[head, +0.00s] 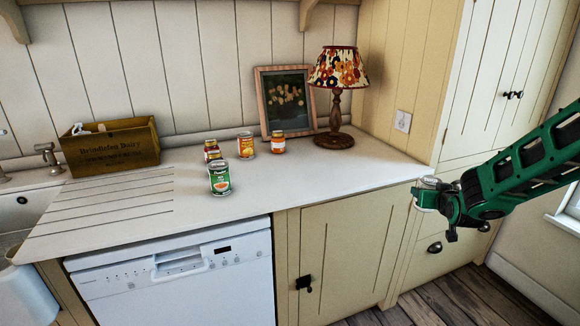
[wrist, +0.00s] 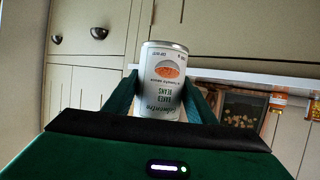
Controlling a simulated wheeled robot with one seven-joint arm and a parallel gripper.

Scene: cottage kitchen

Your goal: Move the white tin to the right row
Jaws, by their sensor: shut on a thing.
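The white counter (head: 330,175) is bare from the tins to its right end. A lamp (head: 335,95) and a framed picture (head: 286,102) stand at the back. A wooden crate (head: 110,148) is at the left beside the sink. Tall cupboards (head: 500,75) rise behind my arm.

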